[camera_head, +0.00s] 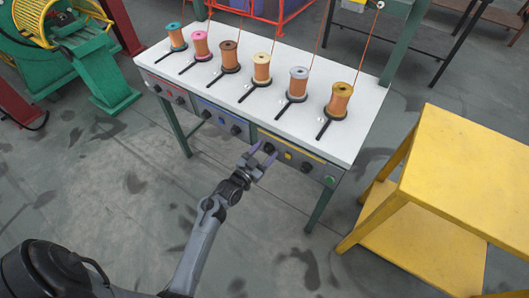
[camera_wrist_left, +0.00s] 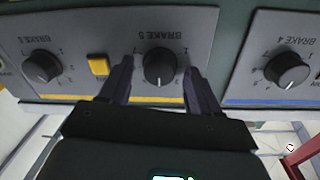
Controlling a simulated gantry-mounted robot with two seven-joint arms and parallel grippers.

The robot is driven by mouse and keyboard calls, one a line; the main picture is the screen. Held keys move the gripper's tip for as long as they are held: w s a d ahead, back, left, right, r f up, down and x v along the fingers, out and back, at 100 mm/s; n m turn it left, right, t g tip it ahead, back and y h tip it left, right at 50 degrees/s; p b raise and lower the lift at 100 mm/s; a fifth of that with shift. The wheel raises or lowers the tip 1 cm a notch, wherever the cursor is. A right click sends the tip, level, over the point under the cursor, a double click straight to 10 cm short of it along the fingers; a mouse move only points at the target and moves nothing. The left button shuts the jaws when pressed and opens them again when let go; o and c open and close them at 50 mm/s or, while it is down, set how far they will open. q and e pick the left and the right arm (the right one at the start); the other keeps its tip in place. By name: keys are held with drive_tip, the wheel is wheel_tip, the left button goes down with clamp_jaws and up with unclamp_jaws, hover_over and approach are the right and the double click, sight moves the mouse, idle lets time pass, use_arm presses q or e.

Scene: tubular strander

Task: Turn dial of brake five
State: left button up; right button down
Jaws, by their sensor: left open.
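The brake five dial (camera_wrist_left: 159,65) is a round black knob with a pale pointer line on a grey panel, its "BRAKE 5" label upside down in the left wrist view. My left gripper (camera_wrist_left: 159,72) is open, with one dark finger on each side of the dial. A gap seems to show between the dial and each finger; contact cannot be told. In the head view my left gripper (camera_head: 264,153) is at the front panel of the white bench, and its fingers partly hide the dial. My right gripper is not in view.
The brake four dial (camera_wrist_left: 287,70) and another dial (camera_wrist_left: 41,67) flank it, with a yellow button (camera_wrist_left: 98,65) close beside one finger. Several spools stand on the white bench top (camera_head: 215,82). A yellow table (camera_head: 470,165) stands to the right. The floor in front is clear.

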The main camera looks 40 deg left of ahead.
use_arm(q)
drive_tip(key=c, duration=1.1)
drive_tip(key=shift+o, duration=0.3)
drive_tip(key=shift+r+n+p, duration=0.15)
drive_tip(key=shift+n+p, duration=0.45)
drive_tip(key=shift+p, duration=0.25)
drive_tip(key=shift+n+p, duration=1.15)
drive_tip(key=shift+n, duration=0.05)
drive_tip(key=n+p, duration=0.4)
drive_tip(key=n, duration=0.1)
drive_tip(key=shift+n, duration=0.3)
drive_tip(key=n+p, duration=0.1)
drive_tip(key=n, duration=0.2)
drive_tip(key=shift+n+y+p, duration=0.35)
drive_tip(key=shift+n+y, duration=0.05)
drive_tip(key=n+p, duration=0.1)
drive_tip(key=n, duration=0.2)
drive_tip(key=shift+n+p, duration=0.3)
drive_tip(key=shift+n, duration=0.1)
drive_tip(key=n, duration=0.1)
drive_tip(key=n+p, duration=0.1)
drive_tip(key=n, duration=0.2)
drive_tip(key=shift+f+n+y, duration=0.25)
drive_tip(key=shift+n+y, duration=0.05)
drive_tip(key=shift+f+n+p, duration=0.1)
drive_tip(key=shift+n+p, duration=0.6)
drive_tip(key=shift+n, duration=0.9)
